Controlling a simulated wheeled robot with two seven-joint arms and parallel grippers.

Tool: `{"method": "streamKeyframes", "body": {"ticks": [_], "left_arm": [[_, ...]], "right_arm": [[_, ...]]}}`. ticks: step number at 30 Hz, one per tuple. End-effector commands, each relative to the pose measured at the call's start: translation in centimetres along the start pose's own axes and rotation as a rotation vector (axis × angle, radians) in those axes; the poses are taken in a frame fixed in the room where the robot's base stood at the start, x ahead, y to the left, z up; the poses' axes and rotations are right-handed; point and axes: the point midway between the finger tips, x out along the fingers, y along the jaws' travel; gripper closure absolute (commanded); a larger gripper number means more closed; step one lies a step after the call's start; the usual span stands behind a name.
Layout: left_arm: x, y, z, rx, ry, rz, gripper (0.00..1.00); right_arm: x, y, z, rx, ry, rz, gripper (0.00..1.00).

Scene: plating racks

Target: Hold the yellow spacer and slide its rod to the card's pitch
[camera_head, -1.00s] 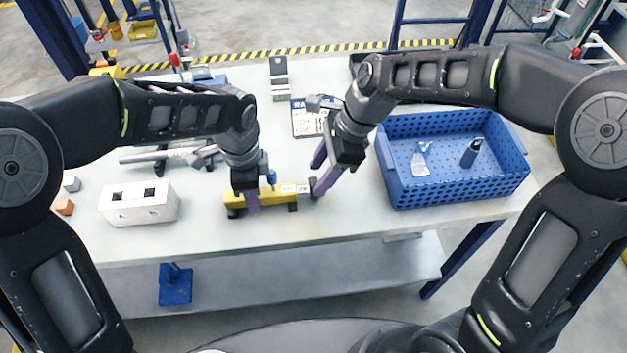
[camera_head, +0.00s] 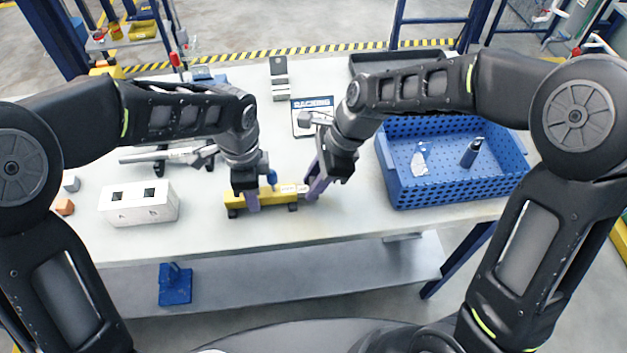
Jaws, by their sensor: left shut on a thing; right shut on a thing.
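The yellow spacer (camera_head: 275,199) lies on the table in front of me, its long side running left to right. My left gripper (camera_head: 252,203) is shut on the spacer's yellow body, left of its middle. A pale scale strip shows on its right part. My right gripper (camera_head: 314,192) is at the spacer's right end, shut on the rod end, which its fingers mostly hide. The card (camera_head: 312,104), headed RACKING, lies flat behind the spacer, partly covered by my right arm. Its smaller print is too small to read.
The table's front edge is close to the spacer.

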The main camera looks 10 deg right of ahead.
Motion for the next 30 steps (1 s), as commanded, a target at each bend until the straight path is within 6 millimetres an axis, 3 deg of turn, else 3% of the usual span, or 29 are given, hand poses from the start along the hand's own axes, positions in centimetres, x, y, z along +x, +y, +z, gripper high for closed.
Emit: {"method": "streamKeyframes", "body": {"ticks": [6, 30], "left_arm": [[-0.03, -0.03, 0.00, 0.000, 0.000, -0.001, 1.00], [-0.02, -0.03, 0.01, -0.001, 0.000, -0.001, 1.00]], "right_arm": [[-0.02, 0.00, 0.01, 0.000, 0.000, 0.000, 1.00], [-0.03, 0.01, 0.04, 0.000, 0.000, 0.000, 1.00]]}}
